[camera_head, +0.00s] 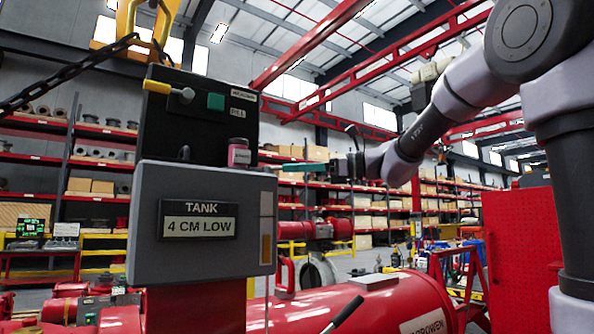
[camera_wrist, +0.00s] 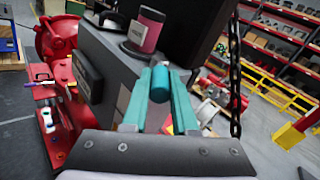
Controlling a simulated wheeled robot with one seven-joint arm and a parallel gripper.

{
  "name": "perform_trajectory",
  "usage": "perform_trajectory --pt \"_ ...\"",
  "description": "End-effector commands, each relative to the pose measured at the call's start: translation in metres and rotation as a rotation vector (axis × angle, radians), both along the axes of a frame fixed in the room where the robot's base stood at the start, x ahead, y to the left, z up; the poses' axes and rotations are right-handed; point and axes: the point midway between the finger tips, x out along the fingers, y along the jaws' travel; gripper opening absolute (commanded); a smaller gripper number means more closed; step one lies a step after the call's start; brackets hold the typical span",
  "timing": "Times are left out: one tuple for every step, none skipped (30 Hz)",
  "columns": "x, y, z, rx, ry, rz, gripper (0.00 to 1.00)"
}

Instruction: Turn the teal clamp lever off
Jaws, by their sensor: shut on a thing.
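The teal clamp lever (camera_wrist: 159,86) shows in the wrist view as a short rounded teal piece beside the grey tank box. My gripper (camera_wrist: 160,73) has two long teal fingers, one on each side of the lever, and is shut on it. In the head view my gripper (camera_head: 288,167) reaches in from the right, its teal fingers level at the right side of the tank box (camera_head: 150,245). The lever cannot be told apart from the fingers there. The lever's base and pivot are hidden in both views.
A pink jar (camera_head: 239,153) stands on the tank box, close to my fingers. Behind it is a dark box (camera_head: 165,125) with a yellow-handled lever (camera_head: 157,87) and a teal square. The box's sign (camera_head: 198,222) reads "TANK 4 CM LOW". A chain (camera_wrist: 235,85) hangs at right.

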Motion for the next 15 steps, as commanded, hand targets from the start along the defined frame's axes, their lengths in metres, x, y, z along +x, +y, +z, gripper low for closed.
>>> perform_trajectory --pt "-0.006 0.001 0.001 0.0 -0.003 -0.044 0.0" --pt "-0.008 0.001 0.001 0.0 -0.003 -0.072 0.0" --pt "-0.011 0.002 0.001 0.0 -0.004 -0.111 0.0" --pt "-0.013 0.003 0.001 0.0 -0.003 -0.138 0.0" --pt "-0.015 0.004 0.001 0.0 -0.003 -0.165 0.0" --pt "-0.018 0.005 0.001 0.0 -0.003 -0.204 0.0" --pt "-0.019 0.006 0.001 0.0 -0.002 -0.232 0.0" --pt "-0.021 0.007 0.001 0.0 -0.003 -0.26 0.0" --pt "-0.024 0.008 0.001 0.001 -0.003 -0.296 0.0" --pt "-0.025 0.009 0.001 0.001 -0.003 -0.323 0.0" --pt "-0.027 0.01 0.0 -0.001 -0.003 -0.349 0.0" --pt "-0.029 0.011 0.001 0.0 -0.002 -0.383 0.0" --pt "-0.03 0.012 0.001 0.0 -0.003 -0.407 0.0" --pt "-0.031 0.013 0.0 -0.001 -0.003 -0.431 0.0" --pt "-0.033 0.015 0.0 -0.001 -0.002 -0.461 0.0"
